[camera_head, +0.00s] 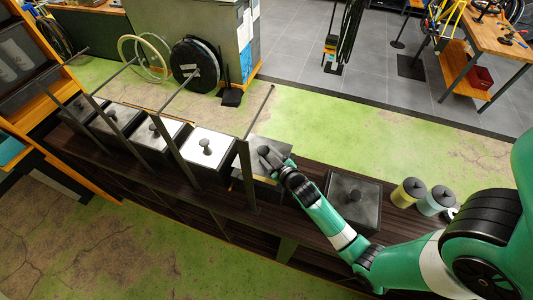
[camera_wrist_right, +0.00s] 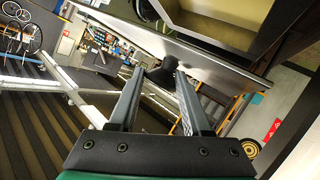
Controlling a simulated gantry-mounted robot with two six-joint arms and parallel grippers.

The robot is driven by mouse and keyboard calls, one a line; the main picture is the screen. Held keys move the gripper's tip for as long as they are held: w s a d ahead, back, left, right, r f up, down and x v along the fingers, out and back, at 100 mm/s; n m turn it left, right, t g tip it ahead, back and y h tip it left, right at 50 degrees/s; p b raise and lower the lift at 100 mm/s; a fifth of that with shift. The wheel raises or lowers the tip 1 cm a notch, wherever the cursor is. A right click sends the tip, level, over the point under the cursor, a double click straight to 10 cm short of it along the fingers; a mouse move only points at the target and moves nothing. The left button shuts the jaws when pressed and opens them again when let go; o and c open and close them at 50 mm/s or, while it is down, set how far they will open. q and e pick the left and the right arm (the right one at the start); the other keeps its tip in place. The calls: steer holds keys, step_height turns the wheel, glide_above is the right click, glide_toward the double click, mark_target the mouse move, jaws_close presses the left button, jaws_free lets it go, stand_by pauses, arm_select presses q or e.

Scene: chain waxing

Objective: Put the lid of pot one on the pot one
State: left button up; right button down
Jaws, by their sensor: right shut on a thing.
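My right gripper (camera_head: 270,158) is over the dark shelf, at the pot right of the metal uprights. In the right wrist view, my right gripper (camera_wrist_right: 155,82) is shut on the dark knob (camera_wrist_right: 163,72) of a grey lid (camera_wrist_right: 205,66). The lid shows nearly edge-on there, beside an open-looking square pot (camera_wrist_right: 210,22). In the head view, the lid (camera_head: 270,143) is partly hidden by the gripper, and I cannot tell whether it touches the pot. No labels show which pot is pot one. My left gripper is out of view.
Several lidded square pots, one of them here (camera_head: 207,150), stand in a row on the left of the shelf (camera_head: 222,199). Tall metal uprights (camera_head: 247,175) rise between them. Another lidded pot (camera_head: 352,208) and round canisters (camera_head: 408,192) stand on the right.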

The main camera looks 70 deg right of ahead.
step_height(320, 180, down, 6)
steer(key=b, duration=0.5)
steer(key=shift+f+b, duration=0.2)
steer(key=shift+b, duration=0.2)
steer(key=shift+c, duration=1.4)
jaws_free()
steer(key=shift+s, duration=0.1)
steer(key=v, duration=1.1)
steer(key=shift+s+a+r, duration=0.15)
